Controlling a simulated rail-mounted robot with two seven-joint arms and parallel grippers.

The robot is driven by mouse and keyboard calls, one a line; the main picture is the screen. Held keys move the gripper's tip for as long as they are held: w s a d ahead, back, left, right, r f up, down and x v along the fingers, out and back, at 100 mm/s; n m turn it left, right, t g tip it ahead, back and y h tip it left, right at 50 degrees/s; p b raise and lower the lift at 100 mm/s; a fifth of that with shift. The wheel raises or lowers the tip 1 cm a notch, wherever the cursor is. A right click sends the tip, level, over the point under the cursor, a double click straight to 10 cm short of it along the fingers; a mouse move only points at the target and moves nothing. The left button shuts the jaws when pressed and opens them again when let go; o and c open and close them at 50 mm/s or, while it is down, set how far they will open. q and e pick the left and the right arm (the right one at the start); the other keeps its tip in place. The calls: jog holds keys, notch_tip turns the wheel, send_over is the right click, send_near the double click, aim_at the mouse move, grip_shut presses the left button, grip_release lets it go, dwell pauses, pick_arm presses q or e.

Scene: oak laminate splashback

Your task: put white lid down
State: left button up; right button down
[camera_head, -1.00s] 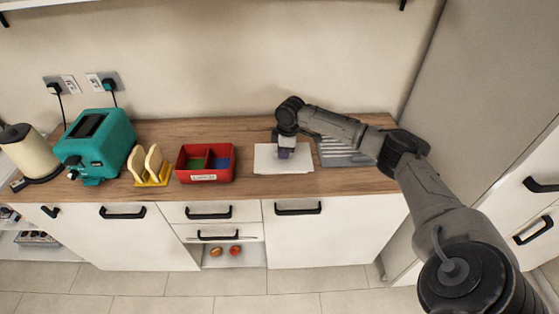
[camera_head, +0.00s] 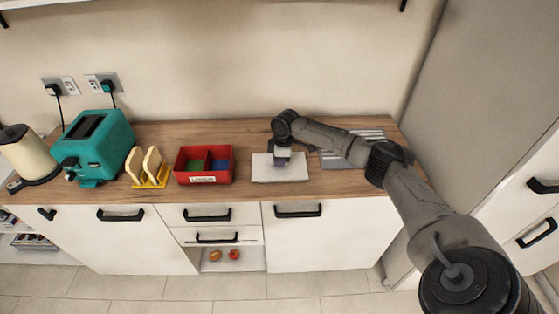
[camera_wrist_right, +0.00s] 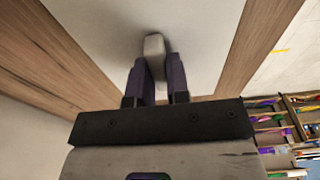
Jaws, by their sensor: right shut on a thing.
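The white lid (camera_head: 293,175) is a flat, pale rectangle over the wooden worktop, right of the red box. My right gripper (camera_head: 282,161) reaches down to its middle from above. In the right wrist view, the fingers (camera_wrist_right: 158,78) are shut on the lid's pale knob (camera_wrist_right: 154,46), and the lid's flat top (camera_wrist_right: 95,25) spreads around it with wood on both sides. The lid looks level and close to the worktop; I cannot tell whether it touches. My left gripper is not in view.
A grey ribbed tray (camera_head: 340,160) lies right of the lid, partly behind my arm. Worktop (camera_head: 243,185) shows between box and lid.

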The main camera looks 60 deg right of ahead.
jog(key=shift+f, duration=0.15)
jog(key=c, duration=1.3)
grip_release()
jog(key=shift+o, duration=1)
jog(key=shift+r, duration=0.25)
notch_tip(320, 180, up, 12)
jog(key=s+p, duration=0.1)
jog(key=p, duration=0.1)
jog(key=shift+d, duration=0.4)
jog(key=shift+s+f, duration=0.1)
